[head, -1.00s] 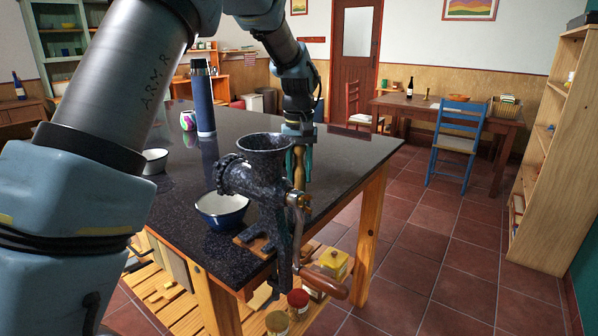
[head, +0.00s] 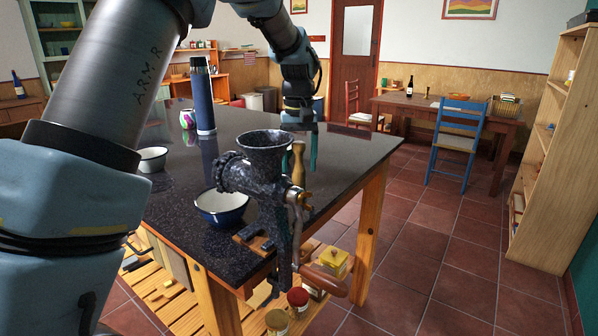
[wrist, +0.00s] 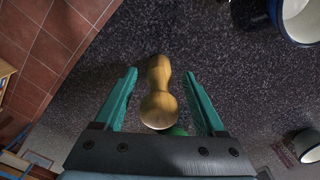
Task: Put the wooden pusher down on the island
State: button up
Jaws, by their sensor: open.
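The wooden pusher (head: 299,167) stands upright on the dark stone top of the island (head: 345,160), just behind the meat grinder (head: 262,165), which hides part of it. In the wrist view the pusher (wrist: 159,95) shows from above, between and beyond the two green fingers, with clear gaps on both sides. My gripper (head: 314,150) is open and empty. In the head view it is above and a little behind the pusher, apart from it. It also shows in the wrist view (wrist: 160,90).
A blue-rimmed bowl (head: 221,208) sits left of the grinder. The island's right side is bare.

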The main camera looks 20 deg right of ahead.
notch_tip(320, 180, up, 10)
jog(key=shift+f+b, duration=0.2)
jog(key=shift+b, duration=0.2)
